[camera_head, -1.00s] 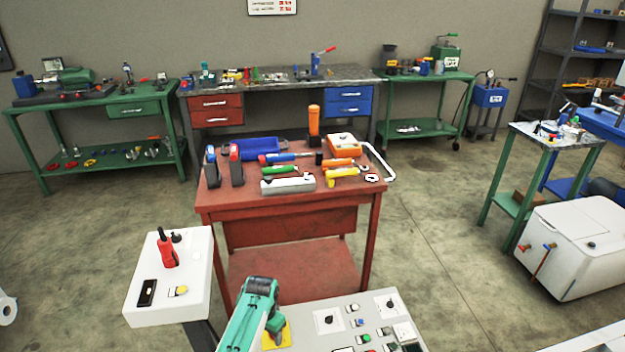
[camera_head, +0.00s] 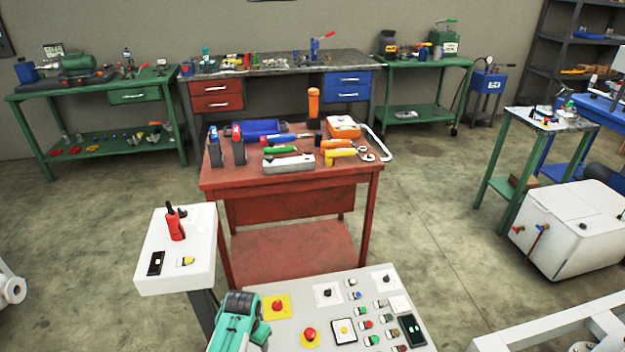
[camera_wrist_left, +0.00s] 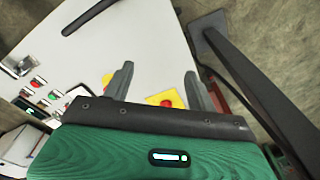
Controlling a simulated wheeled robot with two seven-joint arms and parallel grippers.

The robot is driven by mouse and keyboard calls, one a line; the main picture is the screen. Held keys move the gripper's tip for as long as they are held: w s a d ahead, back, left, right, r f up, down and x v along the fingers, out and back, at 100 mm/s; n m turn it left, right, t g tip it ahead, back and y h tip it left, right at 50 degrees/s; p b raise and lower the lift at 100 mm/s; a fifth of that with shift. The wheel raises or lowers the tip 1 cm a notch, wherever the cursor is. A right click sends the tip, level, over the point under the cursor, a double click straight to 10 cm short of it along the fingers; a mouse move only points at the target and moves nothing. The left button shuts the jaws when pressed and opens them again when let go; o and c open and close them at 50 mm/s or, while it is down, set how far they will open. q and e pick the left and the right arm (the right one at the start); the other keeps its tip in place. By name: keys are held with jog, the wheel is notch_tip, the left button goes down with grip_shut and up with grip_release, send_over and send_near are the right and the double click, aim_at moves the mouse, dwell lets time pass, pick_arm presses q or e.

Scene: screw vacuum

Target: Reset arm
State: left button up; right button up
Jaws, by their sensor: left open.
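My left arm, teal and black (camera_head: 238,318), comes in at the bottom of the head view, at the left edge of the grey control panel (camera_head: 405,280). In the left wrist view my left gripper (camera_wrist_left: 158,82) has its two grey fingers spread wide with nothing between them. Behind the fingers are the panel's pale surface and a red button on a yellow plate (camera_wrist_left: 168,99). In the head view a red button on yellow (camera_head: 277,306) lies just right of the arm. My right gripper is not in view.
A white stand (camera_head: 190,250) with a red handheld device (camera_head: 174,224) is left of the panel. Behind is a red table (camera_head: 300,180) with several tools. Green benches stand along the wall, and a white chest (camera_head: 565,228) is at right. Open floor lies between.

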pick_arm(q)
jog(key=s+a+r+n+t, duration=0.15)
jog(key=s+r, duration=0.35)
jog(key=s, duration=0.5)
jog(key=s+a+r+n, duration=0.1)
jog(key=s+a+r, duration=0.3)
jog(key=s, duration=0.5)
jog(key=s+a+r+n+t, duration=0.1)
jog(key=s+r, duration=0.5)
jog(key=s, duration=0.4)
notch_tip(320, 180, down, 29)
jog(key=s+g+p, duration=0.1)
jog(key=p, duration=0.2)
jog(key=s+a+f+g+p, duration=0.1)
jog(key=s+a+f+p, duration=0.1)
jog(key=s+f, duration=1.4)
jog(key=s+a+m, duration=0.1)
jog(key=s, duration=0.1)
jog(key=shift+s, duration=0.35)
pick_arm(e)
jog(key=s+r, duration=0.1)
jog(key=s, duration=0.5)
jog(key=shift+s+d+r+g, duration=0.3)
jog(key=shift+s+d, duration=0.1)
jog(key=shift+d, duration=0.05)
